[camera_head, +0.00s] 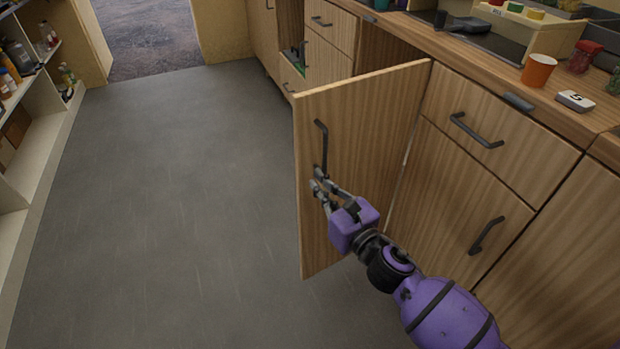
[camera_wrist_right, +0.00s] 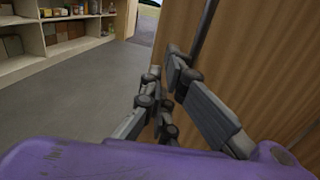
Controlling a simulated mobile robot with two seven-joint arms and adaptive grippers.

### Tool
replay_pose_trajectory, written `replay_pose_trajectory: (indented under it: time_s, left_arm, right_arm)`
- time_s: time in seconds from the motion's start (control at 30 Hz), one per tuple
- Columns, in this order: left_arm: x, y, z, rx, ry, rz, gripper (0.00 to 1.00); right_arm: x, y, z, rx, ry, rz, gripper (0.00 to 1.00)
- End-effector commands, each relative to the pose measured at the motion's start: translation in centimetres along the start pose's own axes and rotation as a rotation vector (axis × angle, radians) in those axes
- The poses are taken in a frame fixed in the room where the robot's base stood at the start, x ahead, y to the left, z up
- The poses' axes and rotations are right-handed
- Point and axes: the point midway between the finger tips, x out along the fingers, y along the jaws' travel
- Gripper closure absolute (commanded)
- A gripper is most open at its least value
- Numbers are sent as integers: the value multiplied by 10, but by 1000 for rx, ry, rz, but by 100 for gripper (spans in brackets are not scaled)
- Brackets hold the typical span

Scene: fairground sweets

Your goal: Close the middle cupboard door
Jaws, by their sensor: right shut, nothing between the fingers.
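The middle cupboard door (camera_head: 380,130) stands wide open in the head view, swung out from the counter front over the floor. Its dark bar handle (camera_head: 321,140) is near the door's free edge. My right gripper (camera_head: 318,184) is shut and empty, at the lower end of the handle and close to the door face. I cannot tell whether it touches the handle. In the right wrist view the gripper fingers (camera_wrist_right: 165,95) are in front of the wooden door (camera_wrist_right: 260,60), which fills the right side. My left gripper is not in view.
Drawers and another door with handles are right of the open door. Shelves (camera_head: 45,130) stand at the left. The grey floor (camera_head: 180,190) between is clear.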

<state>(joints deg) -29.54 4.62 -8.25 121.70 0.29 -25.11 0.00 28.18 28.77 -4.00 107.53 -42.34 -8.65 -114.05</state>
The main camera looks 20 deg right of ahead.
Motion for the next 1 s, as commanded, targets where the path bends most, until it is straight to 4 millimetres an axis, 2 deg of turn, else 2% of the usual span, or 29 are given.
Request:
replay_pose_trajectory:
  time_s: [0.1, 0.23, 0.4, 0.77, 0.87, 1.0]
  left_arm:
    - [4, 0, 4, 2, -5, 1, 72]
    - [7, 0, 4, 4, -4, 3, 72]
    - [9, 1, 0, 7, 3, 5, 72]
    - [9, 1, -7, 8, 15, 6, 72]
    - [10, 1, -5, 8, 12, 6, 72]
    - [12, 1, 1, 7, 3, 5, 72]
  right_arm:
    - [20, 0, -1, 1, 0, 0, 100]
    - [34, 0, -1, 2, 1, 0, 100]
    - [40, 0, -1, 2, 1, 0, 100]
    - [41, 0, -1, 2, 1, -3, 100]
    - [46, 1, -1, 4, 1, -16, 100]
    - [64, 3, -1, 6, -1, -58, 100]
